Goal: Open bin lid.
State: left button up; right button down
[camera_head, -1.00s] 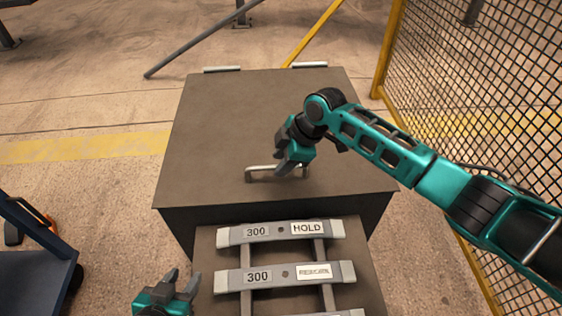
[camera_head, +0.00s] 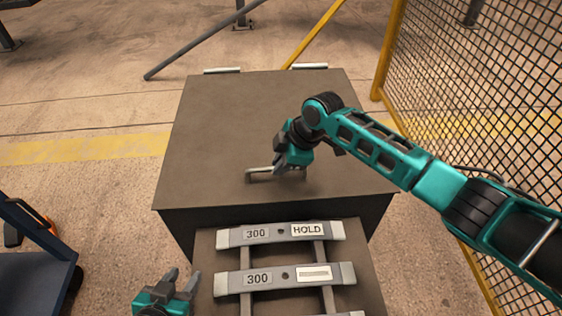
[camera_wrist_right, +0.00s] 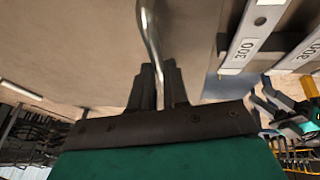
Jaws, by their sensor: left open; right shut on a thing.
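The bin is a dark box with a flat brown-grey lid (camera_head: 225,125), lying closed in the head view. A metal bar handle (camera_head: 258,175) stands near the lid's front edge. My right gripper (camera_head: 281,168) is shut on the handle near its right part. In the right wrist view, the handle (camera_wrist_right: 149,35) runs down between the fingers of the right gripper (camera_wrist_right: 158,75). Two hinges (camera_head: 222,70) sit at the lid's back edge. My left gripper (camera_head: 183,280) is open and empty at the lower left, beside the front of the bin.
A rack of grey bars labelled 300 (camera_head: 283,232) stands in front of the bin. Yellow-framed mesh fencing (camera_head: 480,70) is on the right. A blue cart (camera_head: 35,260) is at the lower left. The floor left of the bin is clear.

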pick_arm(q)
jog(key=shift+s, duration=0.15)
pick_arm(e)
jog(key=shift+r, duration=0.15)
pick_arm(q)
notch_tip(320, 180, up, 3)
jog(key=shift+s+f+p, duration=0.15)
jog(key=shift+f+p, duration=0.05)
jog(key=shift+p, duration=1.05)
pick_arm(e)
jog(key=w+r, duration=0.5)
jog(key=r, duration=0.7)
jog(key=w+r+g, duration=0.1)
jog(key=w+r, duration=0.3)
jog(key=r, duration=0.9)
jog(key=shift+w+d, duration=0.15)
jog(key=shift+w, duration=0.2)
pick_arm(q)
jog(key=shift+c, duration=0.4)
